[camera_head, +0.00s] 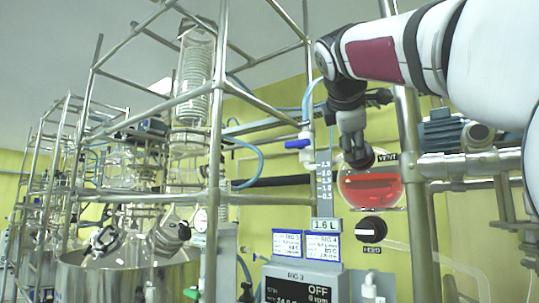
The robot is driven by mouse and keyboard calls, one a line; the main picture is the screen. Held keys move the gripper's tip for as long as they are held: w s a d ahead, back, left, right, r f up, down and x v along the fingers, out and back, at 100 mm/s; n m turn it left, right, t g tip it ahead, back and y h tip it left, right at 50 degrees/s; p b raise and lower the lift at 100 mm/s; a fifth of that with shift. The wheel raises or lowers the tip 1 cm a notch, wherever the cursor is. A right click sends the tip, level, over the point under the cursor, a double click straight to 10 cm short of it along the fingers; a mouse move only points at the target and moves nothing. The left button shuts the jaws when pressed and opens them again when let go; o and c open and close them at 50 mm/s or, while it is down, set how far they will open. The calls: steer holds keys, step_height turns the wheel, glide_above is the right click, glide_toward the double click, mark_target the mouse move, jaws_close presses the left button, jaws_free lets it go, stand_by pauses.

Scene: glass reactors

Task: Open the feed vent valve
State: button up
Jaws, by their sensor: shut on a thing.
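The feed vessel (370,190) holds red liquid and stands right of the centre. The "VENT" label (386,157) is at its top right. My gripper (354,148) comes down from above onto the top of this vessel, just left of the label. It is shut on the dark vent valve knob (358,159), which is mostly covered by the fingers. How far the knob is turned cannot be told.
A control box (300,284) reads "OFF". Steel frame posts (216,160) and a pump (448,131) stand close by.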

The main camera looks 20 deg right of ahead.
steer(key=n+g, duration=0.2)
steer(key=n, duration=0.4)
steer(key=shift+f, duration=0.1)
steer(key=n+g, duration=0.1)
steer(key=n, duration=0.2)
steer(key=shift+n+g+h, duration=0.5)
steer(key=shift+n+g, duration=0.2)
steer(key=shift+n, duration=1)
steer(key=o, duration=1.2)
steer(key=shift+s, duration=0.1)
